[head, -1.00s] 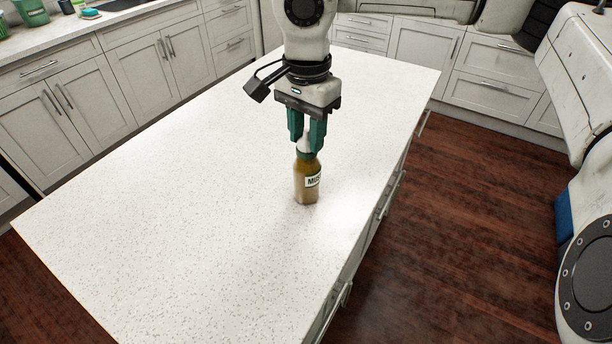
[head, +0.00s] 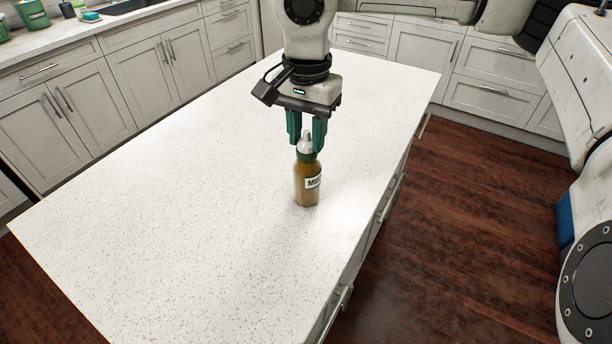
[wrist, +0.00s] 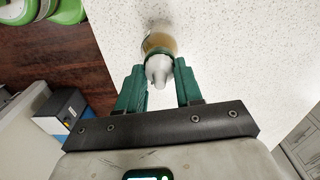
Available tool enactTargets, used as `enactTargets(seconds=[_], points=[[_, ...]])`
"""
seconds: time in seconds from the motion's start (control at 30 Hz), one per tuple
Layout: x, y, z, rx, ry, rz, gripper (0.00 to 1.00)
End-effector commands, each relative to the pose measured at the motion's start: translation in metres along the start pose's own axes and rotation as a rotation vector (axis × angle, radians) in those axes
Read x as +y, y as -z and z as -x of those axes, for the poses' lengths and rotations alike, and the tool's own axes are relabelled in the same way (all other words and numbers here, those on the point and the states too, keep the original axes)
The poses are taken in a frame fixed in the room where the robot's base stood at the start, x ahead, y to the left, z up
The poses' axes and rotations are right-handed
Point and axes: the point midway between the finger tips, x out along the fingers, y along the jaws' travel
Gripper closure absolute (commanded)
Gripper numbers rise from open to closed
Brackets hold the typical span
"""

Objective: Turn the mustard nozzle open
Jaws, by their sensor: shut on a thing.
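The mustard bottle (head: 306,186) stands upright on the white countertop, with yellow-brown contents, a green collar and a pale label. Its white-grey nozzle (head: 306,143) points up between the two green fingers of my gripper (head: 305,148). In the wrist view the nozzle (wrist: 158,70) sits between the fingertips (wrist: 159,64), and the bottle body (wrist: 160,43) lies beyond it. My gripper points down from above and is shut on the nozzle. Whether both fingers touch it all along is hard to see.
The speckled white island countertop (head: 180,215) is clear around the bottle. Its right edge has drawers with handles (head: 388,200). Wooden floor (head: 450,230) lies to the right. White cabinets (head: 85,105) and a sink counter with green items (head: 32,14) stand behind at the left.

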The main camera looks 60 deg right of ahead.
Motion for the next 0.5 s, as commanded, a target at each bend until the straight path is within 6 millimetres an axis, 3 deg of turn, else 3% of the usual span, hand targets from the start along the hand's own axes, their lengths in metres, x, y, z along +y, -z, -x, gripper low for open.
enactTargets(seconds=[0.23, 0.5], points=[[0.0001, 0.0003, -0.0010, 0.001, 0.000, 0.143, 0.74], [0.0001, 0.0002, -0.0001, 0.001, 0.000, 0.161, 0.74]])
